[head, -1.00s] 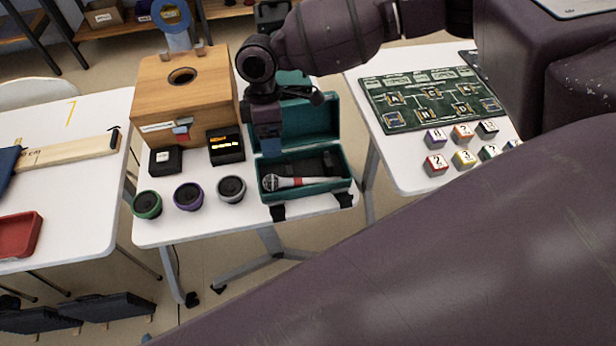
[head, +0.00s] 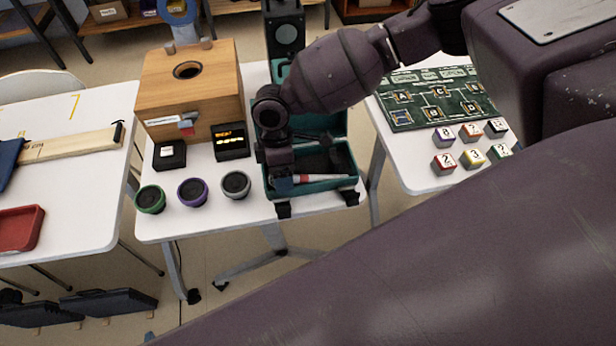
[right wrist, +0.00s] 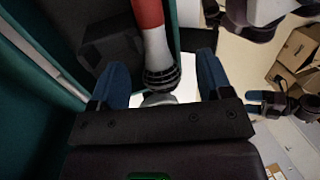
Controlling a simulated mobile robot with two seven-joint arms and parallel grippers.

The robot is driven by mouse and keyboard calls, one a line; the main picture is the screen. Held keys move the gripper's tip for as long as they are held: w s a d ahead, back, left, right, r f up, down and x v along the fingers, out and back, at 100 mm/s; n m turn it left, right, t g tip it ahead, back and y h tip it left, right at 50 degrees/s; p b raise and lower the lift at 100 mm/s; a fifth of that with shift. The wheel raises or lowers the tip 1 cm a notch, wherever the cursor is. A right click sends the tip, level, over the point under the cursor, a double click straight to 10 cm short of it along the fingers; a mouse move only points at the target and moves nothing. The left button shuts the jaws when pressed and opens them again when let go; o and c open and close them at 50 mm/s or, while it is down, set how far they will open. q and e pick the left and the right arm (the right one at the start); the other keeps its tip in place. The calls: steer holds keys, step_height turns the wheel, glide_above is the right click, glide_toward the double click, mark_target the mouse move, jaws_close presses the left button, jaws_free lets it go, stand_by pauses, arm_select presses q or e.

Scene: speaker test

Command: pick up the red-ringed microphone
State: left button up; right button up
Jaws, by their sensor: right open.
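The red-ringed microphone (head: 304,178) lies in an open teal case (head: 345,172). In the head view my right gripper (head: 281,184) hides most of its head end. In the right wrist view the microphone (right wrist: 152,40) shows its red band, pale body and dark mesh head. My open right gripper (right wrist: 162,76) has its two blue fingers on either side of the mesh head, with gaps visible. A small blue tip at the bottom edge of the head view seems to be my left gripper, mostly hidden behind my dark arm.
A wooden box (head: 190,85) and a small black display (head: 230,142) stand left of the case. Green, purple and grey round pieces (head: 193,192) line the front. The case's raised lid is behind my gripper. A circuit board (head: 437,97) and several cubes (head: 470,159) are on the right table.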

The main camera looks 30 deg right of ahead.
steer(key=shift+s+f, duration=0.1)
steer(key=shift+f, duration=0.35)
steer(key=c, duration=1.2)
steer(key=shift+o, duration=0.2)
steer(key=shift+r, duration=0.1)
steer(key=shift+r, duration=0.1)
